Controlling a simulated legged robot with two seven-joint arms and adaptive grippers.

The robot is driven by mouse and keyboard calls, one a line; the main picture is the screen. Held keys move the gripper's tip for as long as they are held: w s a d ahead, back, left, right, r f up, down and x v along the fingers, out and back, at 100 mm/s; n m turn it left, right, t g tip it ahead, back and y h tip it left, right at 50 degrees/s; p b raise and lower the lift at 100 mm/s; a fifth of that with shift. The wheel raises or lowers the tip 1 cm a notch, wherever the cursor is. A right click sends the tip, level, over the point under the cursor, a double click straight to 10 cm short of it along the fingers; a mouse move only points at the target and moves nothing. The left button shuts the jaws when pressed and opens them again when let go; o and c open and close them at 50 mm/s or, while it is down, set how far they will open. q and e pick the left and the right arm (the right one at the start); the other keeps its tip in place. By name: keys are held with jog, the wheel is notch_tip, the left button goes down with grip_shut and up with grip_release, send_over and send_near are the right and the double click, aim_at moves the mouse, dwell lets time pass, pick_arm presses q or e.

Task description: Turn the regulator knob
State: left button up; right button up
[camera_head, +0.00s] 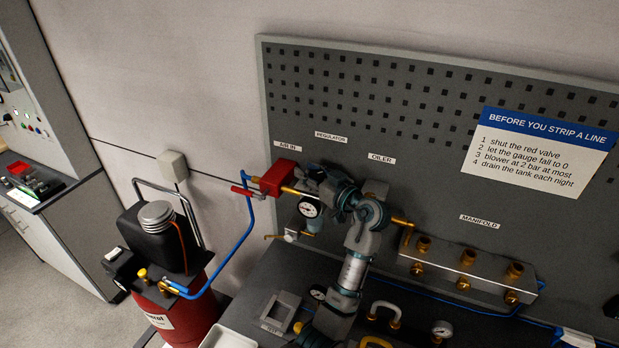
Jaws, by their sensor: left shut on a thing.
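The regulator sits on the pegboard under the "REGULATOR" label (331,137). Its round white-faced gauge (310,207) shows below my gripper. My left gripper (322,178) is at the top of the regulator, with its arm reaching up from the bottom of the view. It is shut on the regulator knob, which is mostly hidden behind the fingers and wrist. My right gripper is out of view.
A red valve (277,178) with a lever is left of the regulator, fed by a blue hose (243,235) from the red compressor tank (180,315). A brass-fitted manifold (470,268) is at right. A dark bench with gauges and fittings lies below.

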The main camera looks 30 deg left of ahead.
pick_arm(q)
jog(key=shift+f+n+g, duration=0.25)
jog(key=shift+n+g, duration=0.05)
jog(key=shift+g, duration=0.3)
grip_shut()
